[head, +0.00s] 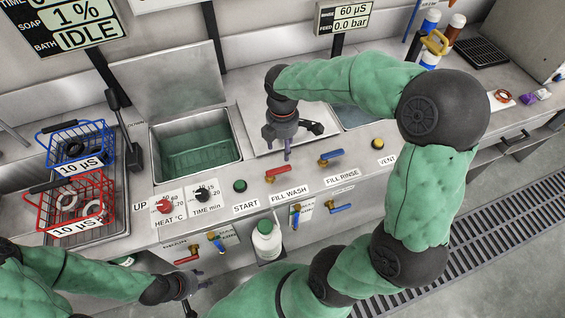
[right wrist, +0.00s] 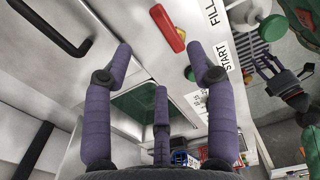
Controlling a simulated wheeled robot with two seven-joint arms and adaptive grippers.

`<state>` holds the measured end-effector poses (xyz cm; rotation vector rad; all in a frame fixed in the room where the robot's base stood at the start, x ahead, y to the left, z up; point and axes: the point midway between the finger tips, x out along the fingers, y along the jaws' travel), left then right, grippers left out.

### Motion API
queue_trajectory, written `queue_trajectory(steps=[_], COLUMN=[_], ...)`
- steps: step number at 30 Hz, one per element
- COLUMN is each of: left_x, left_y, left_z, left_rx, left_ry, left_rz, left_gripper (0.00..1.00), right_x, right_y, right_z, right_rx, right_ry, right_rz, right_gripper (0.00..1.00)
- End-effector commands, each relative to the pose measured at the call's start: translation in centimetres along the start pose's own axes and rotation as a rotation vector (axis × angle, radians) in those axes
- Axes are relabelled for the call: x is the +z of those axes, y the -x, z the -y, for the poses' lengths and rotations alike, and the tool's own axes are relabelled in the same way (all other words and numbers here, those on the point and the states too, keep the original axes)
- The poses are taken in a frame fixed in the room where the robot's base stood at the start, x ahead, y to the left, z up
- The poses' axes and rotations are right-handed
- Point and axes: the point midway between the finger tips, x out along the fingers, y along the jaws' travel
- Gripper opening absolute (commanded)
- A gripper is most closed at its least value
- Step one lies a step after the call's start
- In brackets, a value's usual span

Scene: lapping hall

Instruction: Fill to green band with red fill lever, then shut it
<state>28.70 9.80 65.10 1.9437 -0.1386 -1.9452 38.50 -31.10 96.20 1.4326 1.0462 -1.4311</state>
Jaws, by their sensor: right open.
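The red fill lever (head: 276,172), above the FILL WASH label, lies along the front panel; it also shows in the right wrist view (right wrist: 168,28). The wash tank (head: 238,159) left of it has a green interior; I cannot make out a separate green band or a water level. My right gripper (head: 286,152) points down just above and behind the red lever, open and empty. Its spread purple fingers (right wrist: 162,75) show in the right wrist view, with the lever beyond them. My left gripper (head: 194,290) is low at the front, fingers apart, near a red-handled drain valve (head: 187,256).
A blue lever (head: 330,157) sits right of the red one, a green START button (head: 239,186) left. A white bottle (head: 266,240) stands below the panel. Blue (head: 75,140) and red (head: 74,203) wire baskets stand at left. My right arm covers part of the rinse tank.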

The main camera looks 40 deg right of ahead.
Motion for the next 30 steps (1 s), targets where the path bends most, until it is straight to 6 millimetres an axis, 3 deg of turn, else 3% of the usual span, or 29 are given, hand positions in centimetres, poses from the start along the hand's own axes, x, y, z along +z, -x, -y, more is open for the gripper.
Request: queue_trajectory(steps=[15, 21, 30], left_x=[-0.1, -0.1, -0.1], left_y=[-3.1, -3.6, -3.6], left_z=[1.1, 1.3, 1.3], left_rx=[0.0, 0.0, 0.0], left_ry=[0.0, 0.0, 0.0], left_rz=[0.0, 0.0, 0.0], left_gripper=[0.4, 0.4, 0.4], right_x=[0.0, 0.0, 0.0], right_y=[-8.6, -10.0, -10.2], right_z=[0.1, 0.0, 0.1], right_rx=[-0.004, -0.001, -0.001], right_ry=[0.0, 0.0, 0.0], right_rz=[0.001, 0.0, 0.0], right_gripper=[0.57, 0.57, 0.57])
